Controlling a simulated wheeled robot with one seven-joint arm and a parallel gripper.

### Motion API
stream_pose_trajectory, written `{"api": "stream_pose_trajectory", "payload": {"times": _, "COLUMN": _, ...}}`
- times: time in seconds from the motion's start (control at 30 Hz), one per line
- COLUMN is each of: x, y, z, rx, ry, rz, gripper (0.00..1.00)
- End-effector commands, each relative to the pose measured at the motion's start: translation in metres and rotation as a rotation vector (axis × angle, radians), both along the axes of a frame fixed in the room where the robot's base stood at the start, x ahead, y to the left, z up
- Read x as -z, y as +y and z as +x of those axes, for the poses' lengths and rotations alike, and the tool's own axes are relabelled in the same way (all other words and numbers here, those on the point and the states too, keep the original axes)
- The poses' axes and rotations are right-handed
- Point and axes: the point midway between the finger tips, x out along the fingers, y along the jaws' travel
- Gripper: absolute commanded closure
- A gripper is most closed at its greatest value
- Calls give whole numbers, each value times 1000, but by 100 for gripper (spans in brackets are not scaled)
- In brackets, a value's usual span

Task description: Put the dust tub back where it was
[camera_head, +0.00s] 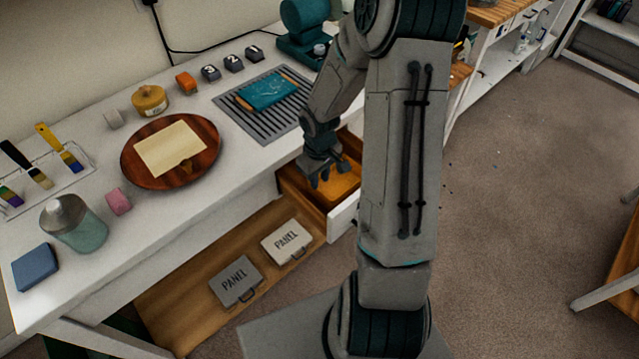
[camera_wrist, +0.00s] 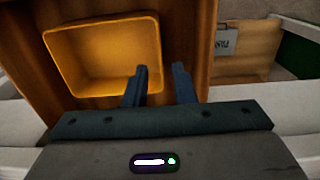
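An open, empty orange-yellow tub (camera_wrist: 100,50) sits in a brown wooden drawer (camera_wrist: 185,40); it also shows in the head view (camera_head: 343,186). A lidded ochre tub (camera_head: 150,100) with a pale label stands on the bench at the back. I cannot tell from the labels which is the dust tub. My gripper (camera_wrist: 160,70) is open, its fingers apart with nothing between them that I can see held. In the wrist view its fingers lie either side of the open tub's right rim; contact cannot be told. In the head view my gripper (camera_head: 327,177) is over the pulled-out drawer.
The bench holds a round wooden board (camera_head: 213,140) with a paper, a drain mat (camera_head: 243,113) with a teal item, brushes, a jar (camera_head: 75,225) and several small blocks. Two panel cases (camera_head: 236,281) lie on the shelf below. Open carpet (camera_head: 540,170) is at right.

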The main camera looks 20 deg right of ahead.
Motion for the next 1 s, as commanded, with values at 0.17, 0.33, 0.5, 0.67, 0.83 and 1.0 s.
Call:
{"api": "stream_pose_trajectory", "payload": {"times": 0.17, "x": -40, "y": 0, "z": 0, "rx": 1, "ry": -5, "rz": -1, "gripper": 76}}
{"api": "stream_pose_trajectory", "payload": {"times": 0.33, "x": -66, "y": 0, "z": 0, "rx": 1, "ry": -3, "rz": -1, "gripper": 76}}
{"api": "stream_pose_trajectory", "payload": {"times": 0.5, "x": -80, "y": 1, "z": -1, "rx": 0, "ry": -1, "rz": -1, "gripper": 76}}
{"api": "stream_pose_trajectory", "payload": {"times": 0.67, "x": -99, "y": 5, "z": -9, "rx": 15, "ry": -11, "rz": -28, "gripper": 76}}
{"api": "stream_pose_trajectory", "payload": {"times": 0.83, "x": -141, "y": 17, "z": -34, "rx": 75, "ry": -50, "rz": -83, "gripper": 76}}
{"api": "stream_pose_trajectory", "payload": {"times": 1.0, "x": -184, "y": 33, "z": -69, "rx": 158, "ry": -111, "rz": -102, "gripper": 76}}
